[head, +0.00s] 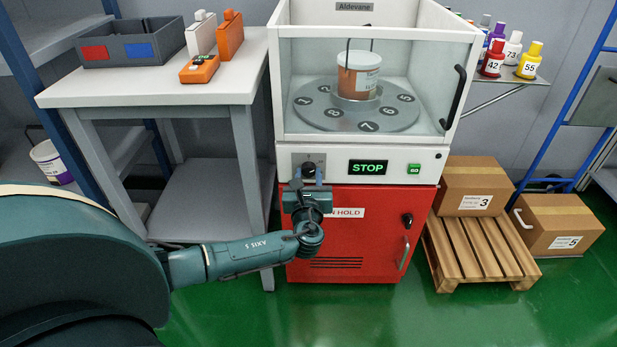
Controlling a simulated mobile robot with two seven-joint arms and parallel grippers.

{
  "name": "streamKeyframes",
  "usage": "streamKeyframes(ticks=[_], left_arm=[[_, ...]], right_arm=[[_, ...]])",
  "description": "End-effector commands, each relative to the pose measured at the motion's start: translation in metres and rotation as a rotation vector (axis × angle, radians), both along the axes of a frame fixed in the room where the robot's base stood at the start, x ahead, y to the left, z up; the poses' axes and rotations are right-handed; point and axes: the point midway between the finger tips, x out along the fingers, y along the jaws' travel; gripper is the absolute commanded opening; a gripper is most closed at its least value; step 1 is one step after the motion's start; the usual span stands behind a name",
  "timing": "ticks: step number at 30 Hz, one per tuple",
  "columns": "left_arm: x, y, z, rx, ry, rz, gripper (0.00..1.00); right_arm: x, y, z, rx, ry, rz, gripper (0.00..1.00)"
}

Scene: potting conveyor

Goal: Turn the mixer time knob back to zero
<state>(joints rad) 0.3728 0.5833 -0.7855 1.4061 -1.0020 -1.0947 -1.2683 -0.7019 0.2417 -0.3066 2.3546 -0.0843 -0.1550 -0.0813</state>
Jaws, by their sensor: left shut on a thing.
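The mixer (385,162) stands in the middle, with a white front panel between its glass chamber and a red cabinet. The black time knob (309,168) is at the left of that panel. My left gripper (308,175) is in front of the panel, its fingers shut on the knob from below. The fingers and knob partly cover the dial markings, so I cannot read the setting. The green display (368,167) reads STOP. A green button (414,169) is to its right. My right gripper is not in view.
In the closed glass chamber an orange and white tub (358,75) sits on a numbered turntable (390,118). A grey table (160,88) with a bin (130,50) and orange devices is at left. Boxes and a pallet (480,250) stand at right.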

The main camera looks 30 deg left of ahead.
Motion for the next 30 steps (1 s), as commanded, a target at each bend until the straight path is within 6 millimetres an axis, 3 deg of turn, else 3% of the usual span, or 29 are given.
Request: streamKeyframes(ticks=[30], left_arm=[[0.0, -0.002, -0.002, -0.707, -0.433, 0.002, 0.1]], right_arm=[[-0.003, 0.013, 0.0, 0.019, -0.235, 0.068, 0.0]])
